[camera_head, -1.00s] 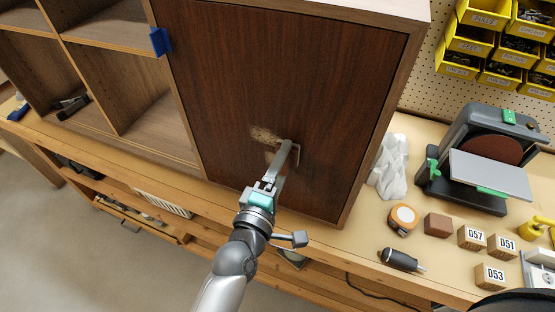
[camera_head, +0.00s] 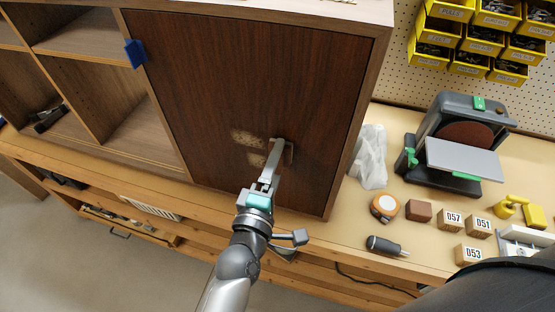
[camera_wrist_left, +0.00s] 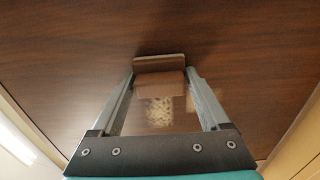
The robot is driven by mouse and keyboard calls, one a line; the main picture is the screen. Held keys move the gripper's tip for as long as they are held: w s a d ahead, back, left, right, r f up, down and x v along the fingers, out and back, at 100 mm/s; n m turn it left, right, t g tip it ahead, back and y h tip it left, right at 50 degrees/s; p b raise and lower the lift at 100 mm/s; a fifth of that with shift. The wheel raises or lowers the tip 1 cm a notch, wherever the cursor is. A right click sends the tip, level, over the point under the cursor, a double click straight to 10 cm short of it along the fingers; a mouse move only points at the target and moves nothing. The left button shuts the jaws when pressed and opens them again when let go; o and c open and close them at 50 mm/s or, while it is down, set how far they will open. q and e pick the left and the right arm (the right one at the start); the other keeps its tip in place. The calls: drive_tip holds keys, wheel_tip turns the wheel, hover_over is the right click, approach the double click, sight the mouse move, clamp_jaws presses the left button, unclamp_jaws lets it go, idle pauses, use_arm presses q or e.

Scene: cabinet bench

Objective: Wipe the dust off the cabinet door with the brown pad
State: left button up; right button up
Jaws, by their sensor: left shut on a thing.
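The dark brown wooden cabinet door (camera_head: 225,75) carries two pale dust patches just left of my gripper, an upper one (camera_head: 247,138) and a smaller lower one (camera_head: 256,160). My left gripper (camera_head: 278,158) is shut on the brown pad (camera_head: 288,155) at the lower right part of the door. In the left wrist view the pad (camera_wrist_left: 160,82) sits between the fingertips, at or very close to the door; I cannot tell if it touches. Speckled dust (camera_wrist_left: 160,108) shows between the fingers there. My right gripper is not in view.
A blue clip (camera_head: 135,53) sits at the door's left edge. Open shelves stand left.

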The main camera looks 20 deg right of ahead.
sight(216, 134)
use_arm(q)
drive_tip(key=shift+w+a, duration=0.7)
drive_tip(key=shift+a, duration=0.2)
drive_tip(key=shift+w+a, duration=0.7)
drive_tip(key=shift+a, duration=0.15)
drive_tip(key=shift+w+a, duration=0.35)
drive_tip(key=shift+a, duration=0.1)
drive_tip(key=shift+w+a+b, duration=0.4)
drive_tip(key=shift+w+a, duration=0.15)
drive_tip(key=shift+a, duration=0.25)
drive_tip(key=shift+w+a+b, duration=0.3)
drive_tip(key=shift+w+a, duration=0.3)
drive_tip(key=shift+a, duration=0.15)
drive_tip(key=shift+w+a, duration=0.35)
drive_tip(key=shift+a, duration=0.15)
drive_tip(key=shift+w+a+b, duration=0.45)
drive_tip(key=shift+w+a, duration=0.1)
drive_tip(key=shift+a, duration=0.25)
drive_tip(key=shift+w+a+b, duration=0.35)
drive_tip(key=shift+w+a, duration=0.05)
drive_tip(key=shift+a, duration=0.15)
drive_tip(key=shift+w+a, duration=0.3)
drive_tip(key=shift+a, duration=0.15)
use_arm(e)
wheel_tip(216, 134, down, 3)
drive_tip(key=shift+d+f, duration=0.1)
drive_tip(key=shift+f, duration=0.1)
